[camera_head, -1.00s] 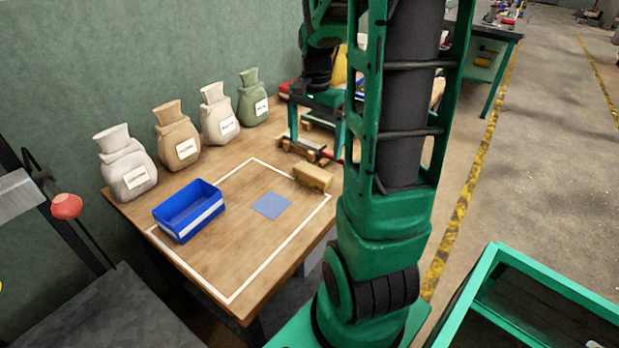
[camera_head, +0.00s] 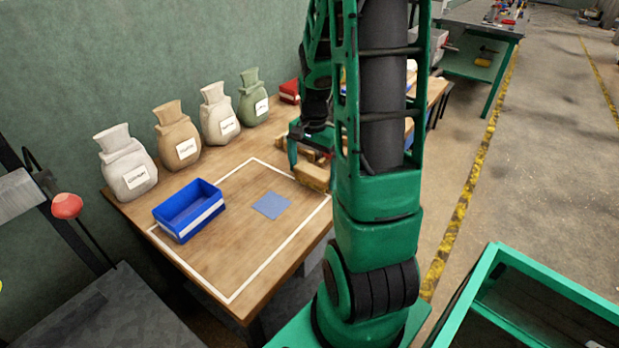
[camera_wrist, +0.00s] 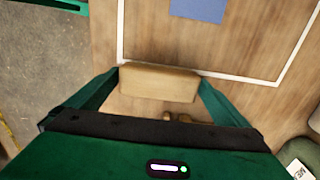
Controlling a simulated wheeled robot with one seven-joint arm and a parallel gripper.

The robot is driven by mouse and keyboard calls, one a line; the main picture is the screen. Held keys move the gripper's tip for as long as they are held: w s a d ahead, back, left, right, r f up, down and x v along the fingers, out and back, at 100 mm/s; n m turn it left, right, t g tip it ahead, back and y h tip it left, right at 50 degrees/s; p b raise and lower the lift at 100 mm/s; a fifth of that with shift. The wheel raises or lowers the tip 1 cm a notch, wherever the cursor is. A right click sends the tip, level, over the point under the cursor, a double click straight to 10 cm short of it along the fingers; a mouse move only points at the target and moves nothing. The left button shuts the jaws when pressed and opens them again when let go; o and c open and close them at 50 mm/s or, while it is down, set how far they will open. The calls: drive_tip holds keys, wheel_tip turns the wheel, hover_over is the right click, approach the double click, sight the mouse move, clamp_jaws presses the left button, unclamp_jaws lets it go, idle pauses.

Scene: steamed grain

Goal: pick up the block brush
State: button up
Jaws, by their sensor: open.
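The block brush (camera_head: 314,177) is a tan, wood-coloured block on the table, at the right edge of the white outline. In the wrist view the block (camera_wrist: 158,83) lies crosswise between the tips of my gripper (camera_wrist: 158,78). One finger is near each end of it. My gripper (camera_head: 311,163) is open and stands low over the block in the head view. My arm hides part of its right side there. I cannot tell how close the fingers are to the block's ends.
A blue bin (camera_head: 190,212) and a blue square (camera_head: 271,205) lie on the wooden table (camera_head: 235,262). Several labelled sacks (camera_head: 178,140) stand along the wall. Other wooden pieces (camera_head: 306,153) lie just behind the block. The front of the table is clear.

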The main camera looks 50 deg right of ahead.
sight(312, 170)
drive_tip(key=c, duration=0.9)
drive_tip(key=shift+r, duration=0.15)
drive_tip(key=shift+r, duration=0.65)
wheel_tip(312, 170, up, 3)
drive_tip(key=shift+a, duration=0.15)
drive_tip(key=a+r, duration=0.2)
drive_tip(key=a, duration=0.1)
drive_tip(key=s+a+r, duration=0.1)
drive_tip(key=a+r, duration=0.1)
drive_tip(key=a, duration=0.2)
drive_tip(key=s+a+r, duration=0.1)
drive_tip(key=a+r, duration=0.1)
drive_tip(key=a, duration=0.2)
drive_tip(key=shift+a+r, duration=0.1)
drive_tip(key=shift+r, duration=0.15)
